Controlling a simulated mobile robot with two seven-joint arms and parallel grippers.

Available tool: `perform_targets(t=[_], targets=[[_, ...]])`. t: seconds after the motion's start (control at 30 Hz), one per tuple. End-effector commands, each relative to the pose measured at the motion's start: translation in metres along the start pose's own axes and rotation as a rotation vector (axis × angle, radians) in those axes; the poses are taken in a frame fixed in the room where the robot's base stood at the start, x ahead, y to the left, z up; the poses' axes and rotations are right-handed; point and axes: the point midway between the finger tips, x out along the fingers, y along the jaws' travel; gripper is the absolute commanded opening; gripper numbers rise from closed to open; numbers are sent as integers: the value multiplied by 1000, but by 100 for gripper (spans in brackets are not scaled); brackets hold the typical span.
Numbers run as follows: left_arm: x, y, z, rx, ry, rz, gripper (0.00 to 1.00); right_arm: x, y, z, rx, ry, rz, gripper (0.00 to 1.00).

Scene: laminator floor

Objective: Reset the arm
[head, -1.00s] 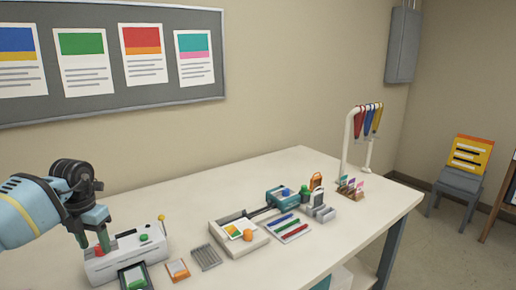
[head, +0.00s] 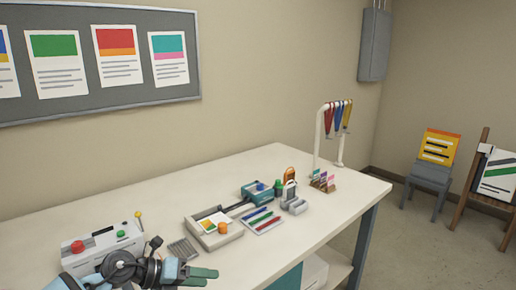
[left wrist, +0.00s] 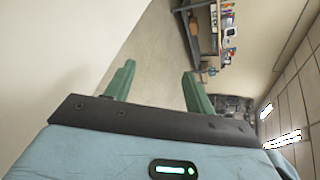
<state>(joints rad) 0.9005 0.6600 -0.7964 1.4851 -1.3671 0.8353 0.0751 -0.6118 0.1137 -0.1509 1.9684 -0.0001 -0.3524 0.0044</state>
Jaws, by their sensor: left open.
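My left gripper (head: 200,277) is at the bottom of the head view, low over the near edge of the white table (head: 110,198), its fingers pointing right. In the left wrist view its two green fingers (left wrist: 158,88) stand apart with nothing between them. Beyond them that view shows floor, walls and a distant, tilted bench. The white laminator-like machine (head: 105,247), with a red button and a green button, stands just behind my left arm. The arm hides part of the table and the things in front of the machine. My right gripper is in neither view.
A grey slotted pad (head: 184,250), a tray with cards (head: 213,232), a pen mat (head: 263,221) and a teal device (head: 257,192) stand mid-table. A white rack with coloured lanyards (head: 320,135) rises at the right end. The back left of the table is clear.

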Motion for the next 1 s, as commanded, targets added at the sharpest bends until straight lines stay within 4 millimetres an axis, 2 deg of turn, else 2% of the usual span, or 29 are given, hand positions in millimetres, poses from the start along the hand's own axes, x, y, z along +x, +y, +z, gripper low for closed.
perform_targets(t=[0.03,0.1,0.2,0.37,0.53,0.67,0.77,0.87,1.0], targets=[[13,-15,-9,-55,-59,-86,54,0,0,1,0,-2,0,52],[22,-36,-13,-142,-159,-196,54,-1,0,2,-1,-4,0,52],[25,-56,-16,-293,-306,-327,54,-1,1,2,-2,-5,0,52],[12,-63,-20,-587,-550,-472,54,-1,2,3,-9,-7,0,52],[-14,-37,-37,-951,-805,-526,54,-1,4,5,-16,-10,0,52],[-35,-2,-67,-1250,-988,-494,54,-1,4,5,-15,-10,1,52],[-51,28,-103,-1483,-1116,-424,54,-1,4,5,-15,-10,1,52],[-65,54,-150,-1716,-1226,-317,54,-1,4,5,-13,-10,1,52],[-85,77,-228,-2029,-1345,-108,54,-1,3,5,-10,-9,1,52]])
